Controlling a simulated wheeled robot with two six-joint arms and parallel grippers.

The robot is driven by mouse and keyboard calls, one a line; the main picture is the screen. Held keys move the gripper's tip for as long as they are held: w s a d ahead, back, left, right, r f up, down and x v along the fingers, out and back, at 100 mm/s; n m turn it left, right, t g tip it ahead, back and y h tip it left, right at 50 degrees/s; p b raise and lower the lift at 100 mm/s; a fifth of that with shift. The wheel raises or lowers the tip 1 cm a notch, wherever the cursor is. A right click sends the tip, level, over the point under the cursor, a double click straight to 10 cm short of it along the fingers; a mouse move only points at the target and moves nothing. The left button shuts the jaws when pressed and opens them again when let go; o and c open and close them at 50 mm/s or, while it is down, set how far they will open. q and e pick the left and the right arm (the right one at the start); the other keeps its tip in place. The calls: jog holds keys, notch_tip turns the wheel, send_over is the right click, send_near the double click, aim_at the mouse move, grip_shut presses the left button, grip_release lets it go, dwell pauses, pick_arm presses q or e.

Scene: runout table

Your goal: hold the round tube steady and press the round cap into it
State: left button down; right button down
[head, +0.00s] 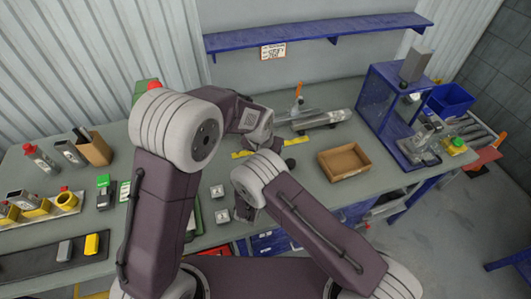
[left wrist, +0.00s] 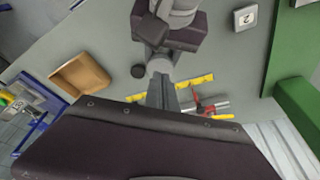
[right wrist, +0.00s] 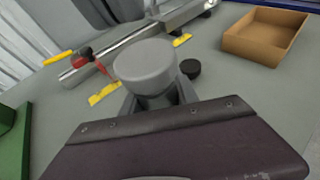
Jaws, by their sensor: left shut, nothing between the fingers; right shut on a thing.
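A light grey round tube (right wrist: 145,65) is between the fingers of my right gripper (right wrist: 157,98). Its wide round end faces up in the right wrist view, and I cannot make out an opening. A small black round cap (head: 290,163) lies on the bench beside it, apart from both grippers. The cap also shows in the right wrist view (right wrist: 190,68) and the left wrist view (left wrist: 138,71). My left gripper (left wrist: 160,80) is shut and empty, close to the tube. In the head view, my arms hide both sets of fingertips.
An open brown tray (head: 345,161) stands right of the cap. A long metal rail (head: 325,120) and a yellow strip (right wrist: 103,94) lie behind. A blue frame (head: 391,110) stands at right. Small square blocks (head: 218,190) lie near the front. Bench space around the cap is clear.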

pick_arm(q)
jog(key=shift+x, duration=1.35)
jog(key=shift+f, duration=0.5)
jog(key=shift+r, duration=1.45)
jog(key=v, duration=1.2)
